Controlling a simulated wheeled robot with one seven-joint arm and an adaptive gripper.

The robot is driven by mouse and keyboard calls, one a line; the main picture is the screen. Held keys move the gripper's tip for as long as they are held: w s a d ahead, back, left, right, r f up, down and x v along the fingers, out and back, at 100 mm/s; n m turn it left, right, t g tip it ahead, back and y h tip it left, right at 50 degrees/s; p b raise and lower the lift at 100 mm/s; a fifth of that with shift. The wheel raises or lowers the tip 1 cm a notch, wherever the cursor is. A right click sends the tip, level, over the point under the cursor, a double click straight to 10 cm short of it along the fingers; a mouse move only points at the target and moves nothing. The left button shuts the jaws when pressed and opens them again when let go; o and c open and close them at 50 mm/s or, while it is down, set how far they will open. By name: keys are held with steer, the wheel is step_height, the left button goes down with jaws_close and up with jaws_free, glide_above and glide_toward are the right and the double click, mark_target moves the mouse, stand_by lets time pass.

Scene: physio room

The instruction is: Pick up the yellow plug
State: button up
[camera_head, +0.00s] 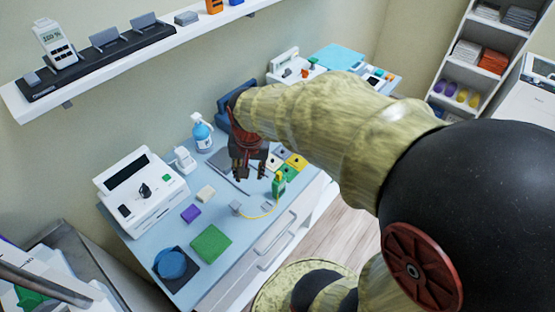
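A thin yellow cable (257,216) lies near the front edge of the blue worktop, with a small grey block (236,208) at its left end and another small pale piece (268,205) at its right end. I cannot tell which piece is the yellow plug. My gripper (249,177) hangs over the worktop behind the cable, fingers pointing down. Its fingers look apart, with nothing visible between them. A green bottle with a yellow top (279,184) stands just right of my gripper. Coloured square pieces, one yellow (297,161), lie behind the bottle.
A wall shelf (195,37) runs above. My arm covers much of the right side.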

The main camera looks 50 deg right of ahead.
mark_target(279, 173)
steer(key=d+m+p, duration=0.2)
steer(key=d+p, duration=0.1)
steer(key=d+m+g+p, duration=0.1)
steer(key=d+m+p, duration=0.1)
steer(key=d+p, duration=0.2)
steer(key=d+m+g+p, duration=0.1)
steer(key=d+m+p, duration=0.1)
steer(key=d+p, duration=0.1)
steer(key=shift+s+d+f+m+y+p, duration=0.15)
steer(key=shift+s+m+y+p, duration=0.25)
steer(key=shift+p, duration=0.1)
steer(key=shift+s+d+f, duration=0.1)
steer(key=shift+d+f, duration=0.05)
steer(key=shift+d, duration=0.05)
steer(key=shift+d+f, duration=0.15)
steer(key=shift+f, duration=0.1)
steer(key=shift+s+f+m, duration=0.1)
steer(key=shift+f+m, duration=0.2)
steer(key=shift+f, duration=0.65)
steer(key=f, duration=0.5)
steer(key=shift+a+f, duration=0.25)
steer(key=shift+f, duration=0.15)
steer(key=shift+c, duration=0.4)
steer(key=c, duration=0.7)
jaws_close()
